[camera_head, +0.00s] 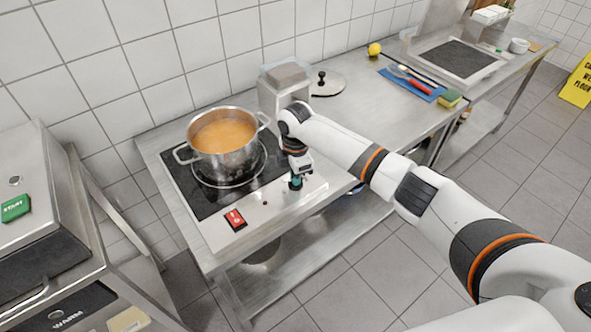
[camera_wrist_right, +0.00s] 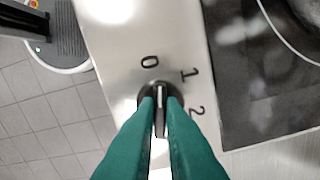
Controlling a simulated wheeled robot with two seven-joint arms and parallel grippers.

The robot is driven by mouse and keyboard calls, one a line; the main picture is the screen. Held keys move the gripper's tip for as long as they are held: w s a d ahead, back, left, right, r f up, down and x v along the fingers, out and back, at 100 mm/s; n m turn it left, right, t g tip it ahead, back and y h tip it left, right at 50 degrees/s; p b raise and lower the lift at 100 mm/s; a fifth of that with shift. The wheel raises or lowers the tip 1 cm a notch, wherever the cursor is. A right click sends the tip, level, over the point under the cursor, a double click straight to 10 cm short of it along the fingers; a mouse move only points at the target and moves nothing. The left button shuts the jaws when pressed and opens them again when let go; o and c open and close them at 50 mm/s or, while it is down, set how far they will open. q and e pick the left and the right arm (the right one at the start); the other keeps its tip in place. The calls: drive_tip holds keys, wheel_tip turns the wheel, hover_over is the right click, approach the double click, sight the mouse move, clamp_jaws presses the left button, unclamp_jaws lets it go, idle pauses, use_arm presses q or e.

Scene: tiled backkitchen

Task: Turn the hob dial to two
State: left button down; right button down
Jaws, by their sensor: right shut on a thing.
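The hob dial (camera_wrist_right: 160,93) is a dark round knob with a pale line along its grip, in the right wrist view. The printed marks 0 (camera_wrist_right: 149,61), 1 (camera_wrist_right: 188,75) and 2 (camera_wrist_right: 197,110) curve around it. The pale line lies nearly upright in this view; I cannot tell for sure which mark it points to. My right gripper (camera_wrist_right: 160,112), with green fingers, is shut on the dial. In the head view, my right gripper (camera_head: 296,184) reaches down to the steel front panel (camera_head: 266,207) and hides the dial. My left gripper is not in view.
A pot of orange soup (camera_head: 222,160) stands on the black hob (camera_head: 205,200), close to my right wrist. A red switch (camera_head: 235,220) sits left of the gripper on the panel.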

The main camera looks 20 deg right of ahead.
drive_tip(key=m+p, duration=0.3)
drive_tip(key=m, duration=0.1)
drive_tip(key=shift+r+m+p, duration=0.2)
drive_tip(key=shift+m+p, duration=0.1)
drive_tip(key=shift+p, duration=0.05)
drive_tip(key=m+p, duration=0.3)
drive_tip(key=m, duration=0.2)
drive_tip(key=shift+m, duration=0.3)
drive_tip(key=m+p, duration=0.3)
drive_tip(key=m, duration=0.2)
drive_tip(key=shift+f, duration=0.1)
drive_tip(key=m+p, duration=0.1)
drive_tip(key=m, duration=0.4)
drive_tip(key=shift+m, duration=0.4)
drive_tip(key=shift+f, duration=0.1)
drive_tip(key=c, duration=1.5)
unclamp_jaws()
drive_tip(key=shift+c, duration=0.2)
